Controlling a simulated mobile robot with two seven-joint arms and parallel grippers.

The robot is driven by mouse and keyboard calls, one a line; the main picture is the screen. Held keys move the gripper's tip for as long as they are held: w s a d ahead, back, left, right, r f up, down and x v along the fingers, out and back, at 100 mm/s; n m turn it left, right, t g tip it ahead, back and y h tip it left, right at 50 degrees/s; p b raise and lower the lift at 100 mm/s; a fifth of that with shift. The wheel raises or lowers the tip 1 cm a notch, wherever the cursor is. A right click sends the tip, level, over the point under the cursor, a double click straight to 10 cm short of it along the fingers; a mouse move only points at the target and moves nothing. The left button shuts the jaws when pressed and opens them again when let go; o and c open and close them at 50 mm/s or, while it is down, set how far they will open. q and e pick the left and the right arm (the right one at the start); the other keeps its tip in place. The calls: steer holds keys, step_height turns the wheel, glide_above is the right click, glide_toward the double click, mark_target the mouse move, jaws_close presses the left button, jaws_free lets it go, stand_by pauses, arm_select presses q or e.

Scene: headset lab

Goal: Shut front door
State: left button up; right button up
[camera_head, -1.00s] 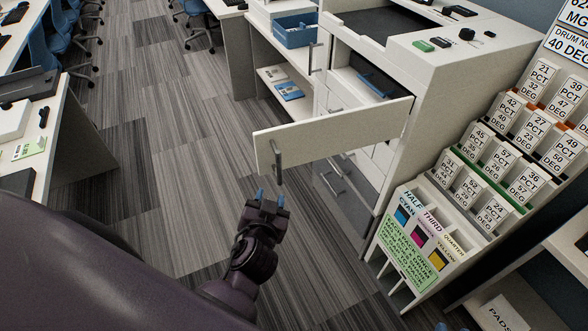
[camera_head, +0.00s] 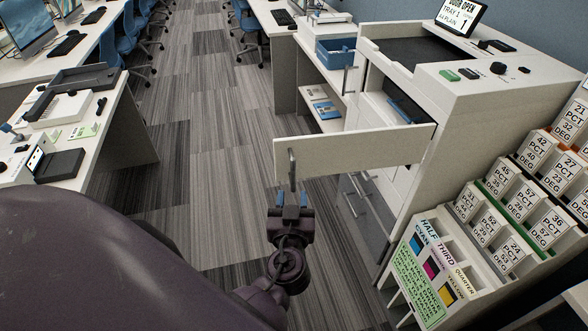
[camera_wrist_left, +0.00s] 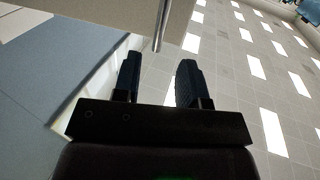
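The front door (camera_head: 360,147) is a pale panel on the printer-like machine (camera_head: 480,115). It stands swung open, sticking out to the left, with a vertical metal bar handle (camera_head: 292,168) near its free end. My left gripper (camera_head: 291,197) is just below the handle's lower end. In the left wrist view its two dark fingers (camera_wrist_left: 160,64) are apart with nothing between them. The handle (camera_wrist_left: 162,22) shows just beyond the fingertips, roughly in line with the gap. Contact cannot be seen. My right gripper is not in view.
A labelled rack (camera_head: 440,262) of cartridges stands to the right. A desk (camera_head: 62,140) is at left. The carpet (camera_head: 222,175) between is clear.

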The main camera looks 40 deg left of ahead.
mark_target(293, 172)
arm_select(q)
steer(key=p+x, duration=0.2)
steer(key=x, duration=0.6)
steer(key=shift+w+r, duration=0.1)
steer(key=shift+r, duration=0.05)
steer(key=shift+w+a+p, duration=0.35)
steer(key=shift+w+a, duration=0.05)
steer(key=shift+w, duration=0.1)
jaws_close()
